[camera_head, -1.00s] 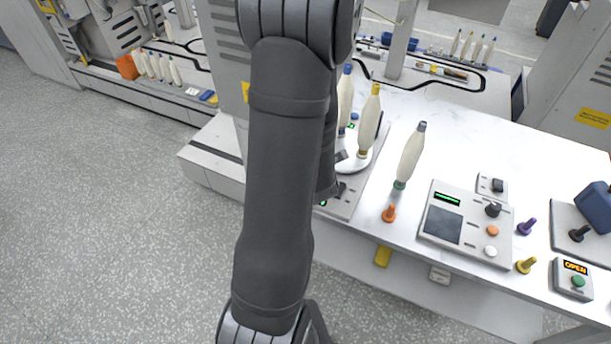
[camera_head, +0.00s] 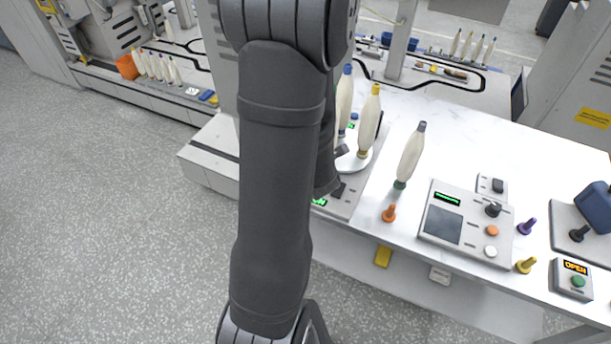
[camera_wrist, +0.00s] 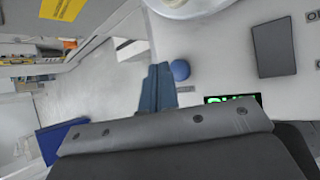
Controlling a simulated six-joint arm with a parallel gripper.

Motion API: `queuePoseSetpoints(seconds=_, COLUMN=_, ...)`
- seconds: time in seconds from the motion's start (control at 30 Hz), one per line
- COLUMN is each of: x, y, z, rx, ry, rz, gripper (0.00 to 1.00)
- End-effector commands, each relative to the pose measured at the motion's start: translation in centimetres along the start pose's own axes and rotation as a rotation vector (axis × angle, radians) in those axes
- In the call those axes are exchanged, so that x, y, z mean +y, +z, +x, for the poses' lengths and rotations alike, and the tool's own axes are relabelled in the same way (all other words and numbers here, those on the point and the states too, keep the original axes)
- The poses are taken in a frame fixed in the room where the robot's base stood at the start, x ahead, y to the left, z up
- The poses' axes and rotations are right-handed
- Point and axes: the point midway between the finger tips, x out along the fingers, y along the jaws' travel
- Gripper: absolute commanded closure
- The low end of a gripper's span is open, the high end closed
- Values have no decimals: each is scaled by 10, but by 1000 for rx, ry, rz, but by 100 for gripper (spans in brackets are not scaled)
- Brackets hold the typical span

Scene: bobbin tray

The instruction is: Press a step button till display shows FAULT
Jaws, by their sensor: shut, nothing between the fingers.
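A grey device (camera_head: 345,205) with a white round plate (camera_head: 353,162) stands on the left of the white table, partly behind my arm. Its near display (camera_head: 319,202) is lit green; its lettering is partly covered. In the wrist view the green display (camera_wrist: 232,99) is cut off by my gripper's housing, so I cannot read the word. A round blue button (camera_wrist: 180,69) lies left of and above that display. My gripper (camera_wrist: 157,70) is shut and empty, its blue-grey fingertips just left of the blue button; contact is unclear. In the head view my arm hides the fingers.
A dark square pad (camera_wrist: 275,48) sits right of the button. A control box (camera_head: 465,222) with knobs and an orange OPEN display (camera_head: 576,267) are further right. Pegs stand between.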

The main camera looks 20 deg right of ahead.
Motion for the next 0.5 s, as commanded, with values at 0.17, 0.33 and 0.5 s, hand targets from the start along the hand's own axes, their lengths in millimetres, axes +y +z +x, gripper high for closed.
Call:
queuePoseSetpoints(seconds=0.17, x=10, y=10, z=-12, rx=-4, ry=2, rz=-2, gripper=100)
queuePoseSetpoints(seconds=0.33, x=18, y=18, z=-24, rx=-3, ry=3, rz=-4, gripper=100)
queuePoseSetpoints(seconds=0.5, x=23, y=24, z=-32, rx=-2, ry=0, rz=-2, gripper=100)
